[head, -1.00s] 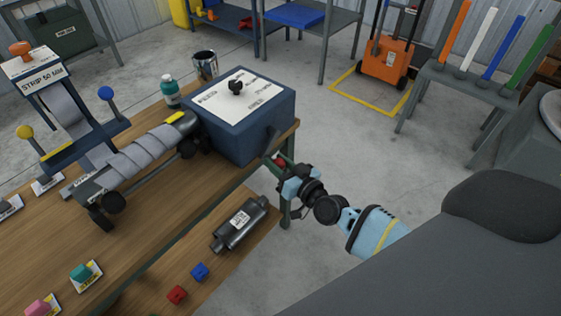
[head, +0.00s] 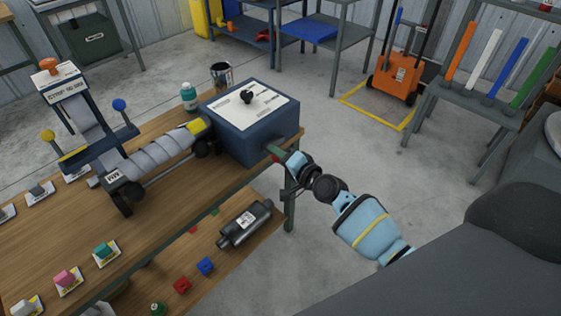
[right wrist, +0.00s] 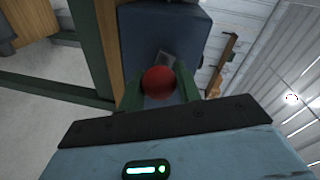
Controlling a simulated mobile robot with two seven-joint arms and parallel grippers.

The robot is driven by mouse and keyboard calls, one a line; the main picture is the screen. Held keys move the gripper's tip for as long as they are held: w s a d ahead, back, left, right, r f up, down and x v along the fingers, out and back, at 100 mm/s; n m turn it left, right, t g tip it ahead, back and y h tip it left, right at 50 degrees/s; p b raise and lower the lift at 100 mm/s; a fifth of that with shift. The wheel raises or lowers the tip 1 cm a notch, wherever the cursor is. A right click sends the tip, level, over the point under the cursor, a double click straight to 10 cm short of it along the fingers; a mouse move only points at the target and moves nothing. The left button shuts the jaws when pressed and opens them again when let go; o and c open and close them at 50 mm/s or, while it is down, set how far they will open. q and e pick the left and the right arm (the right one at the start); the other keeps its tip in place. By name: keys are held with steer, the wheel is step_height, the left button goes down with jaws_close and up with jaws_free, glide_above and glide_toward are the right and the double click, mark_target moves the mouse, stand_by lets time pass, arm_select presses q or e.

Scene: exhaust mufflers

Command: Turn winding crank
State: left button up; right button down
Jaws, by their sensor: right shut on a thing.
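The winding crank shows as a red knob (right wrist: 159,83) on a short grey arm (right wrist: 166,58) at the side of the blue box (head: 250,135). My right gripper (head: 277,152) is at the right side of this box, near the table edge. In the right wrist view its green fingers (right wrist: 160,92) stand on both sides of the red knob and are shut on it. In the head view the fingers mostly hide the crank. Left of the box, a roller wrapped in grey strip (head: 160,151) lies along the bench. My left gripper is not in view.
The strip stand (head: 82,130) with blue and yellow ball levers is at the left. A bottle (head: 189,97) and a can (head: 221,76) stand behind the box. A muffler (head: 246,222) lies on the lower shelf.

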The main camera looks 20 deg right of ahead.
steer(key=r+m, duration=0.2)
steer(key=shift+w+d+m+y, duration=0.15)
steer(key=shift+d+m+y, duration=0.1)
steer(key=shift+m+y, duration=0.05)
steer(key=shift+w+d+r+m+g+p, duration=0.1)
steer(key=shift+d+r+m+g+p, duration=0.25)
steer(key=shift+m, duration=0.35)
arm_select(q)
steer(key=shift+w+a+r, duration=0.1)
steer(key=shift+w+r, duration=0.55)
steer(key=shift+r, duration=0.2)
arm_select(e)
steer(key=shift+w+d+r+m+y, duration=0.25)
steer(key=shift+d+r+m+y, duration=0.2)
steer(key=shift+m, duration=0.6)
steer(key=shift+w+d+r+m+y, duration=0.2)
steer(key=shift+d+r+m+y, duration=0.25)
steer(key=shift+m, duration=0.6)
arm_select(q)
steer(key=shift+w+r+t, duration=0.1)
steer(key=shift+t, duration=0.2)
arm_select(e)
steer(key=shift+d, duration=0.15)
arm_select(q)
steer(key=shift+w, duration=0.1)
arm_select(e)
steer(key=c, duration=1)
jaws_free()
steer(key=shift+f, duration=0.1)
steer(key=shift+s, duration=0.15)
